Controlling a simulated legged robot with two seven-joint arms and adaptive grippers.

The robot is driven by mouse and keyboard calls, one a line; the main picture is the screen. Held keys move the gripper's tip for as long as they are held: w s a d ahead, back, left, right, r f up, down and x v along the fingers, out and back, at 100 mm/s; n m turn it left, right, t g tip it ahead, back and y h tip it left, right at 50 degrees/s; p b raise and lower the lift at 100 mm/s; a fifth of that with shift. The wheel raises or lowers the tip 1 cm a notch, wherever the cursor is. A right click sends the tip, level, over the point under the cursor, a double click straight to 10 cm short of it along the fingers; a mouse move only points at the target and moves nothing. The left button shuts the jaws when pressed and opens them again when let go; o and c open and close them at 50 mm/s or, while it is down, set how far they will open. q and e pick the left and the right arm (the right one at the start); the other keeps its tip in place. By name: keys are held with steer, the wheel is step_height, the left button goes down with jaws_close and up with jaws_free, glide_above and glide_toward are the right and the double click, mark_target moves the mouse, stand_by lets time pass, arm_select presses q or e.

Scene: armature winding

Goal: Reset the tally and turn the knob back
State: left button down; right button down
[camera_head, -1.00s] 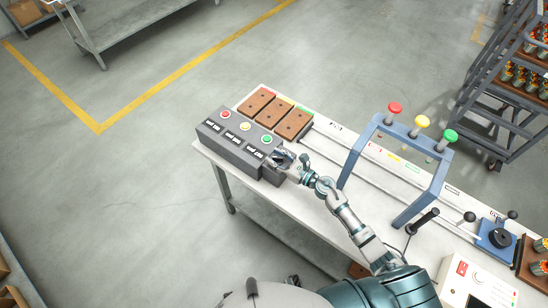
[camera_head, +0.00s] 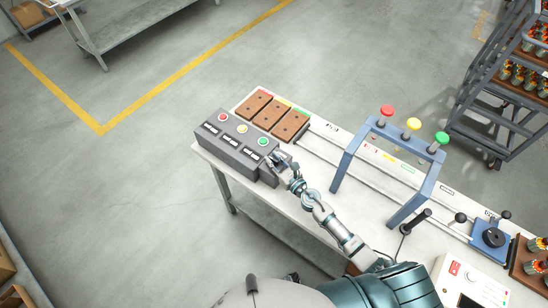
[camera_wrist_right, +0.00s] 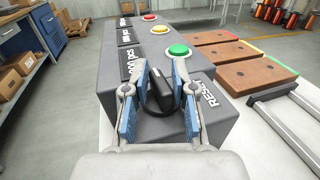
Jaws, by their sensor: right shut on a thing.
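The grey tally box (camera_head: 240,148) sits at the left end of the bench, with red (camera_head: 223,117), yellow (camera_head: 242,129) and green (camera_head: 263,141) buttons and several label plates on top. My right gripper (camera_head: 274,158) is at the box's near right end. In the right wrist view my right gripper (camera_wrist_right: 158,100) is shut on a black knob (camera_wrist_right: 161,88) on the lower grey block, beside the word beginning "RESE" (camera_wrist_right: 204,92). The green button (camera_wrist_right: 178,50) is just beyond the fingers. My left gripper is not in view.
Several brown blocks (camera_head: 272,116) lie behind the box. A blue frame (camera_head: 341,168) with red, yellow and green knobs stands over rails to the right. A white control box (camera_head: 474,287) and a blue lever unit (camera_head: 490,238) are at the bench's right.

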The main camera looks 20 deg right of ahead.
steer(key=shift+r+m+t+h, duration=0.2)
steer(key=shift+m+t+h, duration=0.3)
steer(key=shift+h, duration=0.4)
steer(key=m+h+p, duration=0.1)
steer(key=m+h, duration=0.1)
steer(key=shift+w+f+h, duration=0.1)
steer(key=shift+f+h, duration=0.05)
steer(key=shift+h, duration=0.25)
steer(key=c, duration=1.8)
jaws_free()
steer(key=m+h, duration=0.2)
steer(key=h, duration=0.2)
steer(key=shift+f+m, duration=0.1)
steer(key=shift+m, duration=0.3)
steer(key=shift+o, duration=0.3)
steer(key=m+g+h+b, duration=0.1)
steer(key=m+h, duration=0.2)
steer(key=h, duration=0.2)
steer(key=shift+f+h, duration=0.1)
steer(key=shift+h, duration=0.2)
steer(key=m+g+h+b, duration=0.3)
steer(key=m+h, duration=0.1)
steer(key=h, duration=0.1)
steer(key=shift+m+g, duration=0.3)
steer(key=shift+g, duration=0.1)
steer(key=shift+m+g+h, duration=0.3)
steer(key=shift+g+h, duration=0.1)
steer(key=shift+h, duration=0.1)
steer(key=o, duration=1.1)
steer(key=shift+o, duration=0.2)
